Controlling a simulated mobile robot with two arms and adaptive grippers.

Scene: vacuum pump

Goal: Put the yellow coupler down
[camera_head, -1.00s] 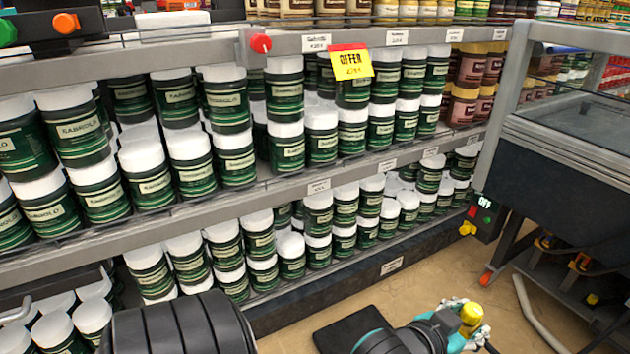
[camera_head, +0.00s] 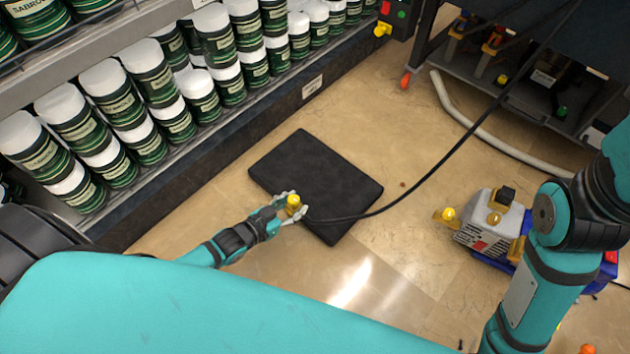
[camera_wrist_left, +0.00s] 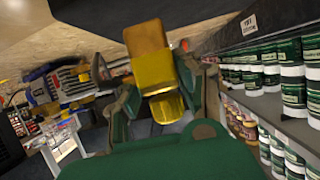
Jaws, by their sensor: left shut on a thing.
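My left gripper (camera_head: 291,208) is shut on the yellow coupler (camera_head: 293,201). It holds the coupler over the left part of the black mat (camera_head: 335,190) in the head view. I cannot tell how high above the mat it is. A black hose (camera_head: 400,200) runs from beside the gripper to the upper right. The left wrist view shows the yellow coupler (camera_wrist_left: 155,74) large, between the fingers of the left gripper (camera_wrist_left: 165,95). My right arm stands at the right of the head view, but its gripper is out of view.
A grey pump-like machine (camera_head: 490,225) with yellow fittings stands on the floor at the right. A shelf (camera_head: 240,130) with green jars runs along the left. A dark cart (camera_head: 520,105) and a pale pipe (camera_head: 490,140) are at the upper right. The floor around the mat is mostly clear.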

